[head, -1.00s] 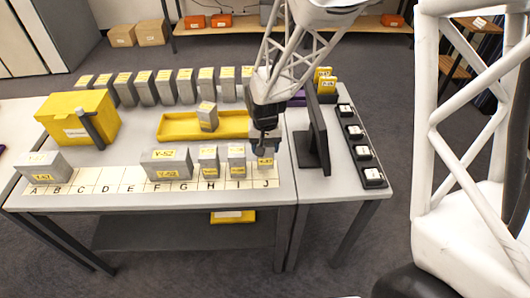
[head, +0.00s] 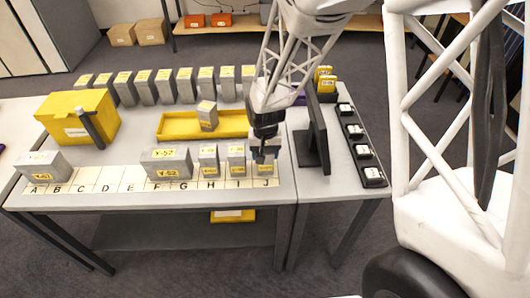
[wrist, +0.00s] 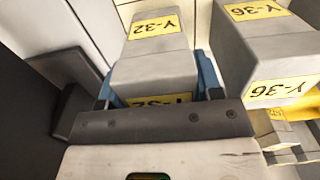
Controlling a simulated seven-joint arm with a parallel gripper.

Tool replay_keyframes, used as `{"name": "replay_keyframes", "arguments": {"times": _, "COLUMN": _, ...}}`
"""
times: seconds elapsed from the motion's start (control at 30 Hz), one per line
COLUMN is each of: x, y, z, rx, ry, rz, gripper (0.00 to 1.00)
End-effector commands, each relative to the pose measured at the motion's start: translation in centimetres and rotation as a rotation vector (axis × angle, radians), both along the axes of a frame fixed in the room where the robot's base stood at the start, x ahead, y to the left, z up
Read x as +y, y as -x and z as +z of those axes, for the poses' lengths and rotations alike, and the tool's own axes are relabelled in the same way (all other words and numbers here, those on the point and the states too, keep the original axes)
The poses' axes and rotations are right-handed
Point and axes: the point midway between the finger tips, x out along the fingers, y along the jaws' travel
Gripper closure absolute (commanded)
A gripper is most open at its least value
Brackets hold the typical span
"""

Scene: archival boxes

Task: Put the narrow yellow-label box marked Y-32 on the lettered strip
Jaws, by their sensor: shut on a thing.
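The narrow grey box marked Y-32 (wrist: 156,62) has yellow labels and sits between the blue fingers of my gripper (wrist: 160,85) in the wrist view. In the head view my gripper (head: 265,150) points down and is shut on this box (head: 265,170), at the right end of the lettered strip (head: 105,188). The box is upright at letter J. Its foot looks level with its neighbours, but I cannot tell whether it bears on the strip. My gripper hides part of its top.
The box marked Y-36 (wrist: 270,50) stands close beside the held box, near letter I. Other boxes stand at G–H, E–F (head: 166,163) and A–B (head: 44,167). A yellow tray (head: 178,125) lies behind. A dark upright panel (head: 316,135) stands to the right.

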Motion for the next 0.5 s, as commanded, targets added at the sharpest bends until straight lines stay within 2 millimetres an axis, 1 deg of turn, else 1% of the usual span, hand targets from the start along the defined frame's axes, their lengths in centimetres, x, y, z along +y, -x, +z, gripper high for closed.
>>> {"name": "replay_keyframes", "arguments": {"times": 0.2, "x": 0.0, "y": 0.01, "z": -0.27, "rx": 0.0, "ry": 0.0, "rz": 0.0, "gripper": 0.71}}
{"name": "replay_keyframes", "arguments": {"times": 0.23, "x": 0.0, "y": 0.02, "z": -0.31, "rx": 0.001, "ry": 0.0, "rz": 0.0, "gripper": 0.39}}
{"name": "replay_keyframes", "arguments": {"times": 0.3, "x": 0.0, "y": 0.02, "z": -0.28, "rx": 0.0, "ry": 0.0, "rz": 0.0, "gripper": 0.28}}
{"name": "replay_keyframes", "arguments": {"times": 0.4, "x": 0.0, "y": 0.01, "z": -0.27, "rx": 0.0, "ry": 0.0, "rz": 0.0, "gripper": 0.15}}
{"name": "replay_keyframes", "arguments": {"times": 0.5, "x": 0.0, "y": 0.01, "z": -0.27, "rx": 0.0, "ry": 0.0, "rz": 0.0, "gripper": 0.15}}
